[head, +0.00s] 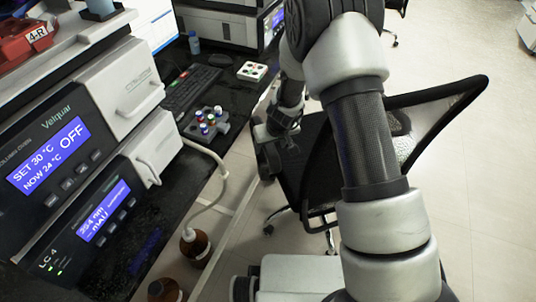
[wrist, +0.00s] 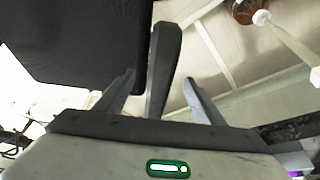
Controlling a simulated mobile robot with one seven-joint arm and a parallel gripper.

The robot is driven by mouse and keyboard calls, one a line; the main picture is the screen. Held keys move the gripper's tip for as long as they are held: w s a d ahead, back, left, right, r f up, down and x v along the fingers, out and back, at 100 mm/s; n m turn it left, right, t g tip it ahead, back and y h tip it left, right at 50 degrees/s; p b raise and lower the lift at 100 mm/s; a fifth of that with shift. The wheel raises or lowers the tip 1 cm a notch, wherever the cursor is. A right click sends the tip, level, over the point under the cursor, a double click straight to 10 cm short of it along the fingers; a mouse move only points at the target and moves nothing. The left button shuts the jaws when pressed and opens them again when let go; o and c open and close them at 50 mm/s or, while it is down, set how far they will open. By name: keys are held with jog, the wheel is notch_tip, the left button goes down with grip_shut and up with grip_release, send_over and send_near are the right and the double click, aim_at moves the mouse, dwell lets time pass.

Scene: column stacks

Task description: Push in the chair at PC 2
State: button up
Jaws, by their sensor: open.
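The black chair (head: 305,165) stands in the aisle to the right of the bench, on a wheeled base. Its mesh backrest (head: 440,105) is on the side away from the bench, and my arm hides part of the chair. My gripper (wrist: 160,77) is open, with its fingers apart. A dark upright chair part, which looks like an armrest (wrist: 164,62), shows between the fingers; I cannot tell if they touch it. A broad black chair panel (wrist: 75,40) fills the upper left of the wrist view. The keyboard (head: 190,90) lies on the bench beyond the instruments.
Instruments (head: 75,165) line the bench at left. A vial rack (head: 206,123) stands near the bench edge. Brown bottles (head: 195,245) stand low beside the bench, with a white tube running to one. Pale floor (head: 480,190) is open at right.

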jog(key=b+x, duration=0.1)
jog(key=x, duration=0.6)
jog(key=shift+w+f, duration=0.1)
jog(key=shift+f, duration=0.15)
grip_shut()
